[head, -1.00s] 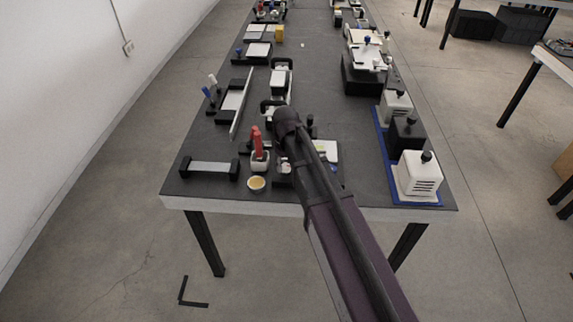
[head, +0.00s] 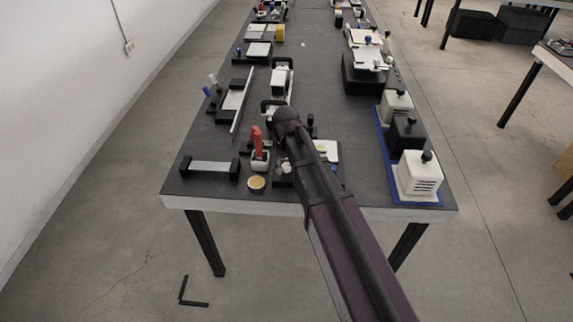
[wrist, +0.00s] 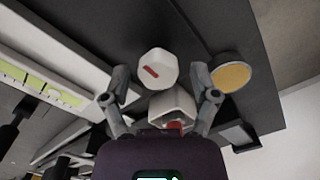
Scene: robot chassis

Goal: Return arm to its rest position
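My arm (head: 330,215) reaches forward over the near end of the long dark-topped table (head: 205,140). In the head view my gripper is hidden by the arm. In the wrist view my gripper (wrist: 160,78) is open, its two grey fingers spread wide apart. A white faceted piece with a red mark (wrist: 157,68) and a white block-like piece (wrist: 172,106) appear between the fingers; neither finger is seen to close on them. I cannot tell their height from the table.
A white cup (head: 260,160) with a red-handled tool (head: 257,138) stands left of my arm, beside a small yellow-filled dish (head: 256,183). White and black boxes stand on a blue mat (head: 380,132) at right. Open floor surrounds the table's near end.

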